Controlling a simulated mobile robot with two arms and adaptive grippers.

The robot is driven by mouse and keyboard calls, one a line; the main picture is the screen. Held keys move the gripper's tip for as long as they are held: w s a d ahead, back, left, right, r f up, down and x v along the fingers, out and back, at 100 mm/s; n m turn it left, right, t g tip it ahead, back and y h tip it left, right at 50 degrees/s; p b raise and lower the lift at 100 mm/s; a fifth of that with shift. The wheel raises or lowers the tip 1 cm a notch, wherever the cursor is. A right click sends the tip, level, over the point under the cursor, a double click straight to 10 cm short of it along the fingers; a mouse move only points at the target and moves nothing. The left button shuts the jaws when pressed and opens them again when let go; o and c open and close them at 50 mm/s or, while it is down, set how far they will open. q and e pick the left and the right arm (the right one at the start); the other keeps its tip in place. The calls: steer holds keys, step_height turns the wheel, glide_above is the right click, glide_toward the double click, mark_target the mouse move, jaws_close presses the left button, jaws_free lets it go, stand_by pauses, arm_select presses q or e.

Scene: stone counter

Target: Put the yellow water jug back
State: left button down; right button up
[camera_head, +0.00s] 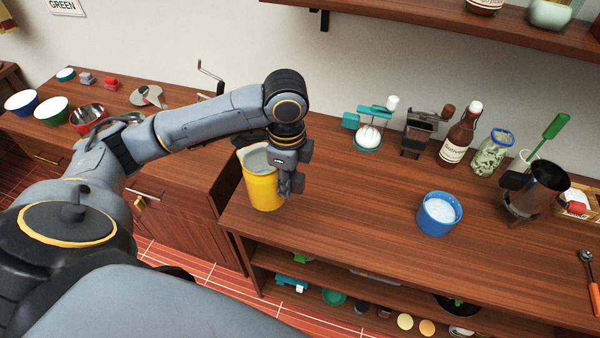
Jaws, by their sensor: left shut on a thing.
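The yellow water jug (262,190) is upright at the left end of the wooden counter, near its front left corner. My left gripper (291,186) is at the jug's right side, shut on it. The jug's upper right part is hidden behind the gripper and wrist. Its inside looks pale grey. I cannot tell for sure whether its base touches the counter. My right gripper is not in view.
A blue tub (438,214) stands right of the jug, with bare counter (350,200) between. A shelf (430,15) overhangs the back. Bowls (52,110) sit at the far left.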

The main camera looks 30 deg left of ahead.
arm_select(q)
steer(key=w+f, duration=0.4)
steer(key=w+a+f+p, duration=0.1)
steer(key=w+f, duration=0.3)
steer(key=w+f+p, duration=0.1)
steer(key=w+f, duration=0.3)
steer(key=shift+w+a, duration=0.3)
steer(key=shift+f, duration=0.15)
steer(key=shift+f, duration=0.1)
steer(key=c, duration=1.1)
jaws_free()
